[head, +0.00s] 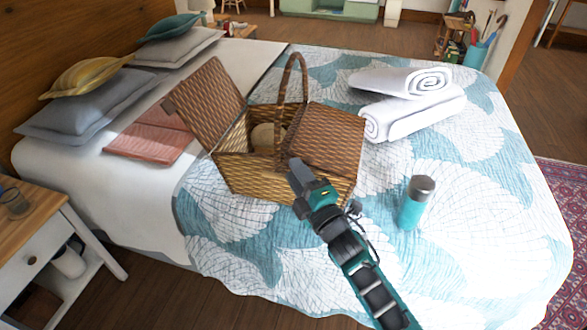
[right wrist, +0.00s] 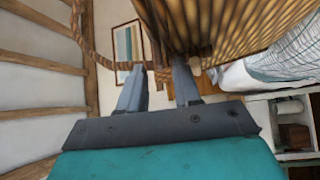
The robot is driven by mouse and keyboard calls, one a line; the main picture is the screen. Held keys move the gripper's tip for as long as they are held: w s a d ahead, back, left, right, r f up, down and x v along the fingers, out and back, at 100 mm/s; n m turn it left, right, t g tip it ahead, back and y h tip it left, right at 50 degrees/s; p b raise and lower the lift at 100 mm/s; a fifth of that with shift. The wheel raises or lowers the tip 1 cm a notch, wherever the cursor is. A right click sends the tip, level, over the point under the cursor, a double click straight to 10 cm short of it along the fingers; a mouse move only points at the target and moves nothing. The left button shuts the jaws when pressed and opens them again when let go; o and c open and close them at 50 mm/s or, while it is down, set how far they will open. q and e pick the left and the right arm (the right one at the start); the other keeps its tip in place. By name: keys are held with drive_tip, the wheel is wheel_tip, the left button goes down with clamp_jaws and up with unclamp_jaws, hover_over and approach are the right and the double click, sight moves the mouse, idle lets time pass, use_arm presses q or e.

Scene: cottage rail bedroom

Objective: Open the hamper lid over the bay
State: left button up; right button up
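The wicker hamper (head: 245,180) stands on the bed with its arched handle (head: 304,75) upright. Its left lid (head: 208,102) is tilted up and open, and a round tan thing (head: 266,136) shows inside. The right lid (head: 325,135) covers the right bay; I cannot tell if it is slightly raised. My right gripper (head: 298,170) is at the right lid's near edge, by the handle's foot. In the right wrist view, its fingers (right wrist: 158,85) are apart, close to the wicker edge (right wrist: 215,30). Contact is unclear. My left gripper is out of view.
A teal bottle (head: 415,203) stands on the quilt right of my right arm. Rolled white towels (head: 415,112) lie behind it. A folded pink cloth (head: 150,135) and pillows (head: 85,105) lie left. A nightstand (head: 35,235) is at near left. The quilt's front right is clear.

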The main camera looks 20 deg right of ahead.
drive_tip(key=shift+x, duration=0.95)
drive_tip(key=shift+s, duration=0.1)
clamp_jaws()
idle(0.7)
